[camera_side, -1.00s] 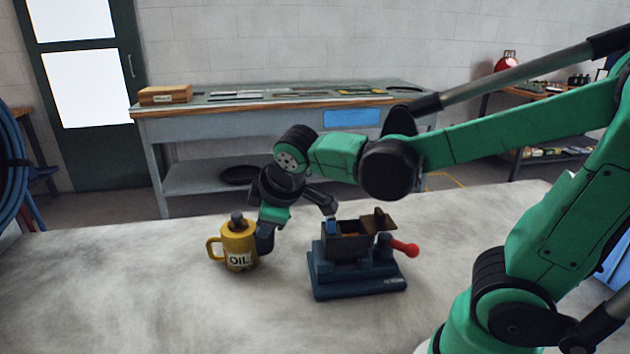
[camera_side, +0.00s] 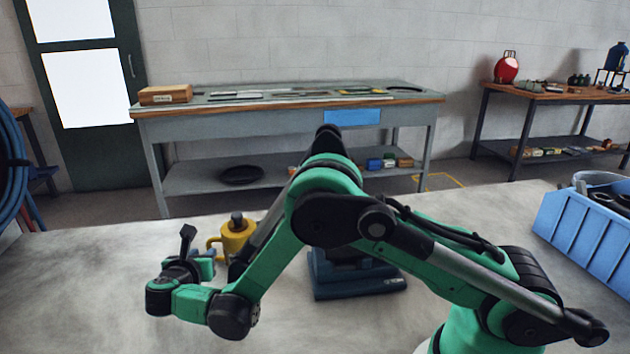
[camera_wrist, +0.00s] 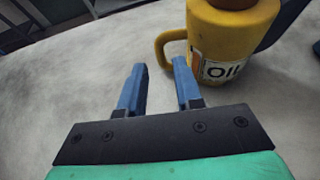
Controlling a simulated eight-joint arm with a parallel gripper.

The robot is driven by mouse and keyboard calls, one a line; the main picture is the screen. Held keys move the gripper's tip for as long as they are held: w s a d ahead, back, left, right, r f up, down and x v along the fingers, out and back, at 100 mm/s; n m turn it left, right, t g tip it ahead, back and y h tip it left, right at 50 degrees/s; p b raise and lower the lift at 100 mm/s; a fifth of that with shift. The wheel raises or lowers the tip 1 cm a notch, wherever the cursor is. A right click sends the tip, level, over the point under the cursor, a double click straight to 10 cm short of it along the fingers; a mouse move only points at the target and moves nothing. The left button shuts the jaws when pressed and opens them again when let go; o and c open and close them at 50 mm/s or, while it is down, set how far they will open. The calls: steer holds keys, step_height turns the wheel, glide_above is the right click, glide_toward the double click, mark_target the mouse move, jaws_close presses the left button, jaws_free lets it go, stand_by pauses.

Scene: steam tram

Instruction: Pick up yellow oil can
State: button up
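The yellow oil can (camera_side: 238,238) stands upright on the pale worktop, its handle to the left; my arm covers part of its right and lower side. In the wrist view the can (camera_wrist: 232,38) shows large at the upper right, with an OIL label and its handle towards the left. My gripper (camera_side: 197,247) is low, to the left of the can near the handle side. In the wrist view my gripper (camera_wrist: 159,78) is open, with two blue fingers apart and bare worktop between them. The handle is just beyond the right fingertip; I cannot tell whether they touch.
A dark blue device (camera_side: 355,280) stands right of the can, largely behind my arm. A blue crate (camera_side: 575,235) is at the right edge. The worktop's left and front left are clear. A grey workbench (camera_side: 290,115) stands behind.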

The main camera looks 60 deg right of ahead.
mark_target(208, 249)
steer(key=shift+x, duration=2.75)
jaws_close()
